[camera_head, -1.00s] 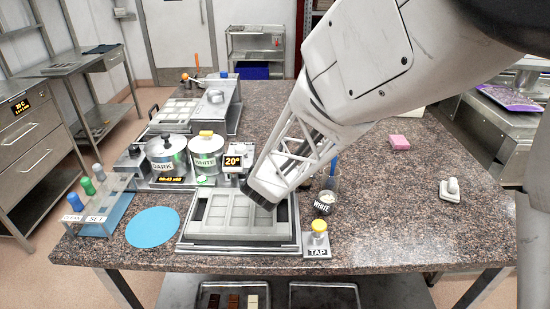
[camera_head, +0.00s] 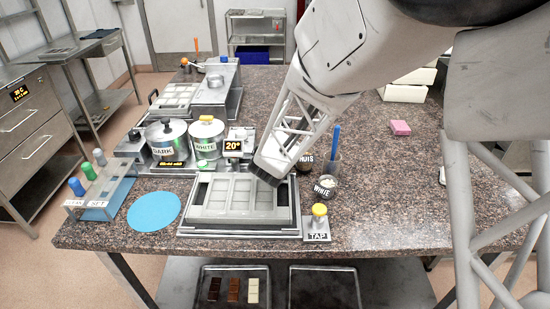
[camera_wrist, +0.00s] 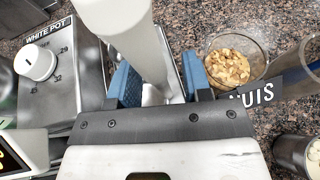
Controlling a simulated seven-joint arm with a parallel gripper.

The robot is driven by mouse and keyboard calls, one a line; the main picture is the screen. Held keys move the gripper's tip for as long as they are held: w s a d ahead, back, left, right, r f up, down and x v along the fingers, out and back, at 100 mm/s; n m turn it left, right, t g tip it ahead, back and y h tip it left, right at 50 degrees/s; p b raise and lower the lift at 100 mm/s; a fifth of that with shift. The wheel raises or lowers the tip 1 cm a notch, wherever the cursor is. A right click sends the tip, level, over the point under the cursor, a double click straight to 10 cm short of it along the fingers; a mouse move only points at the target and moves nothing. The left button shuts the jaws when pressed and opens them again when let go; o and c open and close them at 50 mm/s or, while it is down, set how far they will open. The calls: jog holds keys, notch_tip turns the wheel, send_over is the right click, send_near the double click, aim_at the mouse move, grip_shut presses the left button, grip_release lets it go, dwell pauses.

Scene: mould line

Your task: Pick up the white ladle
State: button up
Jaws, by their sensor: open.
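In the wrist view a long white handle (camera_wrist: 137,38), apparently the white ladle's, runs down from the top edge between my gripper's (camera_wrist: 160,82) two blue fingers. The fingers stand apart, one on each side of it, and I cannot see them clamped on it. The ladle's lower end is hidden behind the gripper body. In the head view my gripper (camera_head: 266,176) is over the back right of the grey mould, and its fingers and the ladle cannot be made out there.
A glass bowl of nuts (camera_wrist: 236,61) is close to the right finger. The white pot's control box (camera_wrist: 62,70) is at left. In the head view the WHITE pot (camera_head: 206,143), mould tray (camera_head: 240,235), yellow TAP knob (camera_head: 319,210) and blue disc (camera_head: 153,210) surround the gripper. Granite at right is mostly clear.

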dwell(0.4)
grip_shut()
jog(key=shift+r, duration=0.15)
jog(key=shift+r, duration=0.5)
jog(key=r, duration=0.6)
jog(key=shift+s, duration=0.25)
jog(key=s+a, duration=0.1)
jog(key=s, duration=0.7)
jog(key=s+a, duration=0.2)
jog(key=s, duration=0.7)
jog(key=shift+a+f, duration=0.15)
jog(key=shift+a, duration=0.1)
jog(key=shift+s, duration=0.1)
